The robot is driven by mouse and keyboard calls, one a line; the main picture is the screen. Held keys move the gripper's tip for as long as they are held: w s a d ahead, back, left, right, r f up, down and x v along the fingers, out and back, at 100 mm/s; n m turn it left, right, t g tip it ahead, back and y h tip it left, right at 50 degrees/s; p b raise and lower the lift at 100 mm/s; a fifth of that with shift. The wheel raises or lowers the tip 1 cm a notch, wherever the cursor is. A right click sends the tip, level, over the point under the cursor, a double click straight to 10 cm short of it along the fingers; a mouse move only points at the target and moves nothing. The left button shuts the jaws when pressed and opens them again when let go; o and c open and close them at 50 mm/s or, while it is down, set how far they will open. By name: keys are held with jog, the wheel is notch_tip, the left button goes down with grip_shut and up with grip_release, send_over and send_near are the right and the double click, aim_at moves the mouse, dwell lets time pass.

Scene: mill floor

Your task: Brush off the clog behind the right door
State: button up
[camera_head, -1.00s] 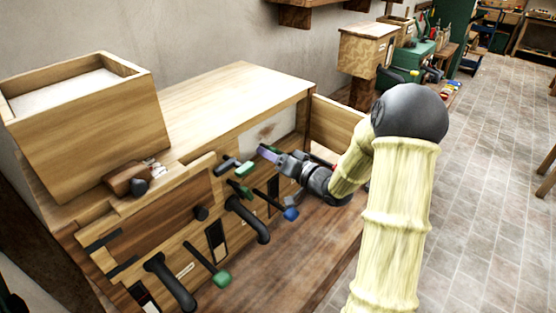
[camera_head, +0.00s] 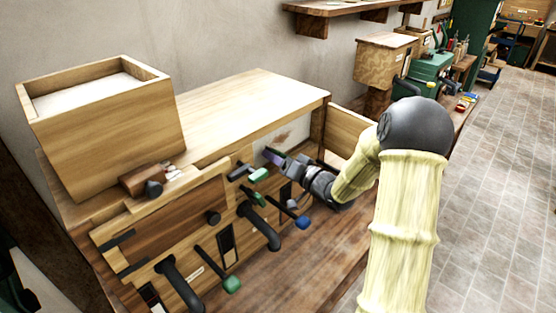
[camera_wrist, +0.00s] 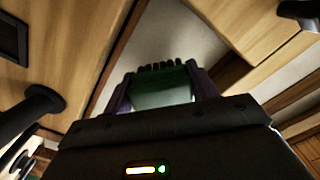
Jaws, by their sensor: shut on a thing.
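The wooden machine's right door (camera_head: 350,132) stands open, swung out to the right. Behind it is a pale recess (camera_head: 266,145) with a brown smear (camera_head: 284,136), the clog, on its surface. My gripper (camera_head: 274,157) is at the recess, just below and left of the smear. In the wrist view my gripper (camera_wrist: 160,100) is shut on a green brush (camera_wrist: 163,88) with dark bristles. The bristles point toward the pale surface (camera_wrist: 178,42); I cannot tell whether they touch it. The brush is hardly visible in the head view.
The left door (camera_head: 165,225) is shut. Black handles (camera_head: 258,225) and levers with a green grip (camera_head: 232,284) and a blue grip (camera_head: 301,222) stick out near my forearm. An open-topped wooden hopper (camera_head: 110,130) stands on the top left. The floor (camera_head: 485,200) at right is clear.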

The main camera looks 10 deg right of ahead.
aim_at(287, 136)
jog(key=shift+x, duration=1.2)
dwell(0.3)
jog(key=shift+w+d+p, duration=0.4)
jog(key=shift+w+d, duration=0.05)
jog(key=shift+d, duration=0.3)
jog(key=shift+w+d+p, duration=0.4)
jog(key=shift+w+d, duration=0.05)
jog(key=shift+d, duration=0.3)
jog(key=shift+w+d+p, duration=0.65)
jog(key=shift+w+d, duration=0.4)
jog(key=shift+d, duration=0.25)
jog(key=shift+w+d+r+p, duration=0.15)
jog(key=shift+w+d+p, duration=0.15)
jog(key=shift+d, duration=0.15)
jog(key=shift+w+d+p, duration=0.2)
jog(key=shift+w+d, duration=0.1)
jog(key=shift+d, duration=0.25)
jog(key=shift+w+d+p, duration=0.15)
jog(key=shift+w+d, duration=0.15)
jog(key=shift+d, duration=0.2)
